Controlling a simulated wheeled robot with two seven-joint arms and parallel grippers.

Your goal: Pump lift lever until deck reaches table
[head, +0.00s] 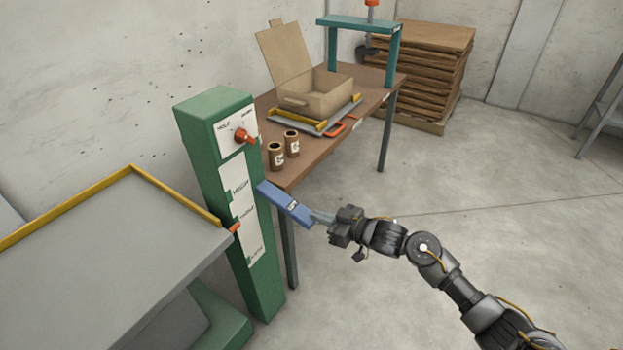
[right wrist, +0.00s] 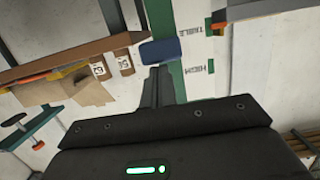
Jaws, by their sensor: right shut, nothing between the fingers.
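The blue lift lever (head: 284,204) sticks out from the green column (head: 262,270) and slopes down to the right. My right gripper (head: 320,217) is at the lever's outer end with its fingers closed and nothing between them. In the right wrist view the lever's blue end (right wrist: 160,52) lies just beyond my fingertips (right wrist: 158,72); I cannot tell whether they touch. The grey deck (head: 100,270) with a yellow rim is left of the column. An orange pointer (head: 234,228) sits beside the column's middle label. The brown table (head: 300,167) stands behind the column. My left gripper is out of view.
A red knob (head: 242,136) is on the column's top panel. Two brown jars (head: 276,156), an open cardboard box (head: 316,93) on a grey tray, and a teal press frame (head: 360,24) are on the table. Stacked boards (head: 425,70) stand behind.

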